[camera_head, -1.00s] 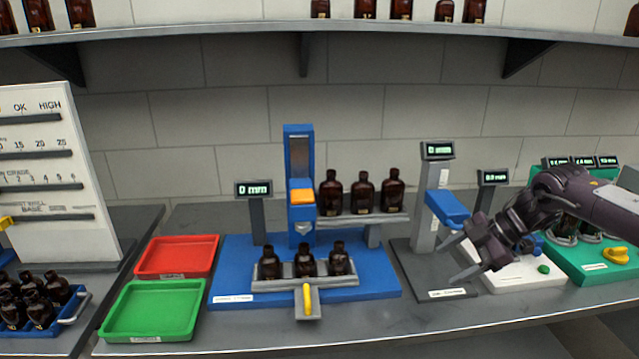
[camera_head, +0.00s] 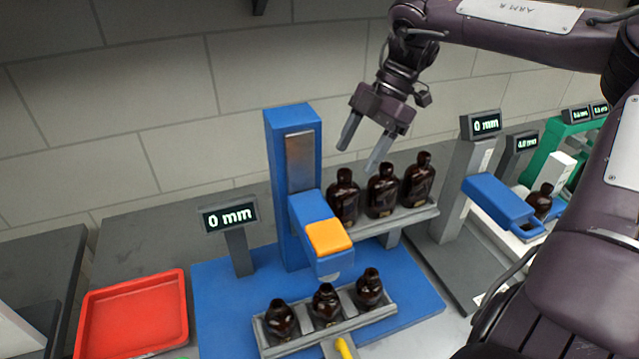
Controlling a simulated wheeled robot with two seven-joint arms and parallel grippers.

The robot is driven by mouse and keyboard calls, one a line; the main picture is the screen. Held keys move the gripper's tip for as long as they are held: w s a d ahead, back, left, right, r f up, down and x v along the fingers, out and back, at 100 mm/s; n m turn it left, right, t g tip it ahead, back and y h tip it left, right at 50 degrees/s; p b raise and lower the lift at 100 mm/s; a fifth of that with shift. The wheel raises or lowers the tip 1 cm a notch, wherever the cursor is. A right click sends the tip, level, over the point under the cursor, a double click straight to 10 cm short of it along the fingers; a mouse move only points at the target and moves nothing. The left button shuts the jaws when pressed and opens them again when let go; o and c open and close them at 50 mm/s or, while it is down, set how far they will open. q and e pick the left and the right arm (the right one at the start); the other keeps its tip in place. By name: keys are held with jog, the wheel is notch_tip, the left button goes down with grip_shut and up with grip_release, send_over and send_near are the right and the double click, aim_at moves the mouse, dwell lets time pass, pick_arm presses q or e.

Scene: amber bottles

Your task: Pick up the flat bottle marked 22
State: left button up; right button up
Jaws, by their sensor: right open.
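Three amber bottles stand in a row on the raised grey shelf (camera_head: 398,218) behind the blue press: a left one (camera_head: 344,199), a middle one (camera_head: 382,193) and a right one (camera_head: 418,182). Three more stand in the low front rack (camera_head: 380,315): a left one (camera_head: 280,320), a middle one (camera_head: 326,303) and a right one (camera_head: 369,288). I cannot read a 22 on any of them. My right gripper (camera_head: 364,157) is open and empty, pointing down above the left and middle shelf bottles. My left gripper is not in view.
The blue press (camera_head: 292,165) with its orange-topped head stands left of the shelf bottles. A display (camera_head: 229,216) reads 0 mm. A grey gauge post (camera_head: 463,180) with a blue arm stands to the right. A red tray (camera_head: 132,312) lies at the left.

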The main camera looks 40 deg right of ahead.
aim_at(345, 170)
jog(key=shift+w+a, duration=0.15)
jog(key=shift+w, duration=0.1)
jog(key=shift+a+f, duration=0.1)
jog(key=shift+a, duration=0.05)
jog(key=shift+s+a+f+p, duration=0.3)
jog(key=shift+a+f, duration=0.15)
jog(key=shift+f, duration=0.25)
jog(key=shift+a+f+p, duration=0.25)
jog(key=shift+f+p, duration=0.05)
jog(key=p+x, duration=0.1)
jog(key=x, duration=0.2)
jog(key=shift+w+a+f+p, duration=0.15)
jog(key=shift+w+f+p, duration=0.05)
jog(key=shift+f+p, duration=0.15)
jog(key=shift+a+f, duration=0.15)
jog(key=shift+f, duration=0.25)
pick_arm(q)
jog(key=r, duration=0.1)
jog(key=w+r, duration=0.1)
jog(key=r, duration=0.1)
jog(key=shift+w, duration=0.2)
pick_arm(e)
jog(key=shift+c, duration=0.4)
grip_shut()
